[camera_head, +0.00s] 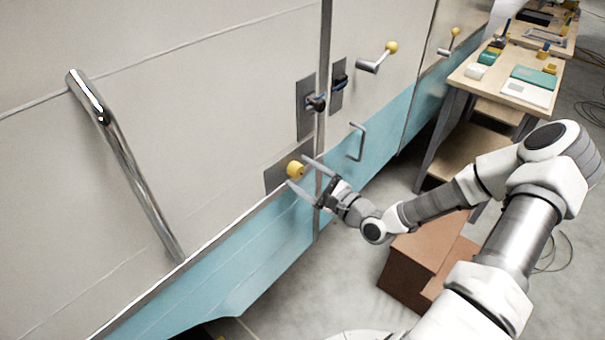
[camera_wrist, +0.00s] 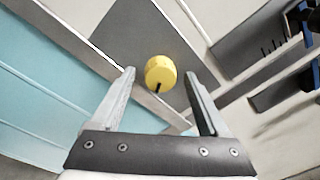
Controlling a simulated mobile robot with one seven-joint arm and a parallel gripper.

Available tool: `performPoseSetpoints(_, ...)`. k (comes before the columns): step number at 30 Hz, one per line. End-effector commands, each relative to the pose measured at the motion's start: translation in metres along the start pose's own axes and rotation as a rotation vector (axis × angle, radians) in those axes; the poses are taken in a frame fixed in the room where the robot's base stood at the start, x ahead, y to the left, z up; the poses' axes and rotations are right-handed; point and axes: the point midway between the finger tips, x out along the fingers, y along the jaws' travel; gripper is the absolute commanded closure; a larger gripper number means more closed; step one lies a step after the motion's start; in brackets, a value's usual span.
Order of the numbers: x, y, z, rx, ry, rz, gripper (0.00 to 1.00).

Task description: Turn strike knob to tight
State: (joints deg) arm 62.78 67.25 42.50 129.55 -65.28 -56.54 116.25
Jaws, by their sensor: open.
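The strike knob appears to be the yellow round knob (camera_head: 295,169) on a grey plate (camera_head: 274,180) on the camper wall, low beside the door seam. It also shows in the wrist view (camera_wrist: 161,72), with a dark mark on its lower edge. My gripper (camera_head: 300,172) is open, with its fingers on either side of the knob in the head view. In the wrist view the knob lies between and slightly beyond the fingertips (camera_wrist: 160,85), and I see no contact. I cannot read any tight marking.
Dark latches (camera_head: 316,103) sit on plates above the knob. A grey handle (camera_head: 357,142) and a lever with a yellow ball (camera_head: 390,47) are to the right. A long chrome rail (camera_head: 130,165) is at left. A brown box (camera_head: 425,262) and a wooden table (camera_head: 506,75) stand right.

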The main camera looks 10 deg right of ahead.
Motion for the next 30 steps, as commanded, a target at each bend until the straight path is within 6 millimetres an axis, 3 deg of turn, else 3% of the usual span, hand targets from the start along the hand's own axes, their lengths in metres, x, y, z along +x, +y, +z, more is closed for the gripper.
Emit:
performPoseSetpoints(8,0.0018,0.0003,0.0002,0.000,0.000,0.000,0.22)
performPoseSetpoints(11,0.0017,0.0003,0.0001,0.000,0.000,0.000,0.36)
performPoseSetpoints(21,0.0014,0.0002,0.0000,0.000,0.000,0.000,0.97)
performPoseSetpoints(30,0.0014,0.0005,-0.0005,-0.020,-0.001,-0.001,1.00)
